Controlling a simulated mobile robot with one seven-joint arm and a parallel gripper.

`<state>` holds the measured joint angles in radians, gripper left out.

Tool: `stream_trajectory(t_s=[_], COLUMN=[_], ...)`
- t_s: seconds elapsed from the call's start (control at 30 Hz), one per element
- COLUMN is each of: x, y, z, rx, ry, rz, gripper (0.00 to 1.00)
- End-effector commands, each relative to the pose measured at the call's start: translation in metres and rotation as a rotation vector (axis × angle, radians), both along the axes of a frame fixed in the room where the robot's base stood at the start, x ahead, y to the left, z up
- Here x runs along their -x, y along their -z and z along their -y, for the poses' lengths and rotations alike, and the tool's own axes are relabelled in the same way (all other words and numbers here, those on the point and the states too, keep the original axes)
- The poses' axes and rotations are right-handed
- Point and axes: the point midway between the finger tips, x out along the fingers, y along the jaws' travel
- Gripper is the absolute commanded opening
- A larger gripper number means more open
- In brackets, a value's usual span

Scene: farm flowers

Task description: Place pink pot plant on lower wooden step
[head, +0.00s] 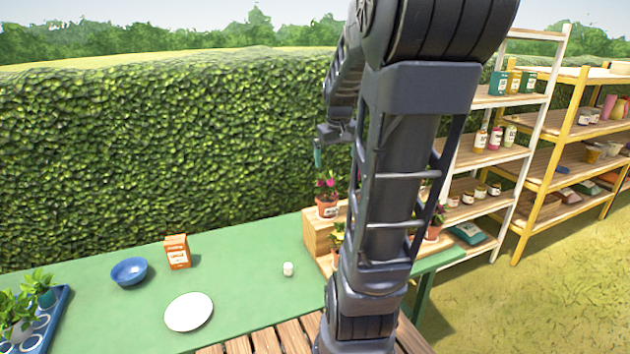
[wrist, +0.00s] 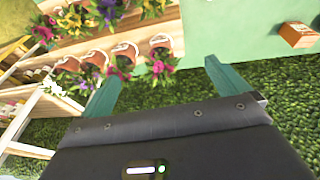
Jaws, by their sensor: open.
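A pot plant with pink flowers (head: 327,207) stands upright at the left end of the upper wooden step (head: 310,235). In the wrist view it is the rightmost pot (wrist: 159,42) of the nearer row, its pink flowers toward my gripper. My gripper (wrist: 162,86) is open and empty; its teal fingers are apart from the pot. In the head view my gripper (head: 318,155) hangs above the plant, near the hedge. The lower wooden step (head: 325,264) is in front, with a yellow-flowered pot (head: 337,240) on it. My arm hides much of both steps.
Several other flower pots crowd the steps in the wrist view. The green table (head: 235,284) holds a white plate (head: 189,312), blue bowl (head: 129,271), orange box (head: 177,252), small white cup (head: 288,269) and blue plant tray (head: 52,318). Shelves (head: 545,158) stand at the right.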

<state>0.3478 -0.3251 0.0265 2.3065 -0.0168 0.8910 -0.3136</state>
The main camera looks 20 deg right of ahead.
Motion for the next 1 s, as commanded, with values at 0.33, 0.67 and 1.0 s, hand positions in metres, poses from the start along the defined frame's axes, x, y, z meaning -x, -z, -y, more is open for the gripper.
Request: stream_trajectory(t_s=[0.33, 0.67, 1.0], x=[0.079, 0.134, 0.139], y=[-0.013, -0.005, -0.004], z=[-0.088, -0.126, -0.128], rx=[-0.045, -0.096, -0.103], ry=[-0.017, -0.023, -0.021], rz=[0.096, 0.148, 0.152], gripper=[0.99, 0.99, 0.99])
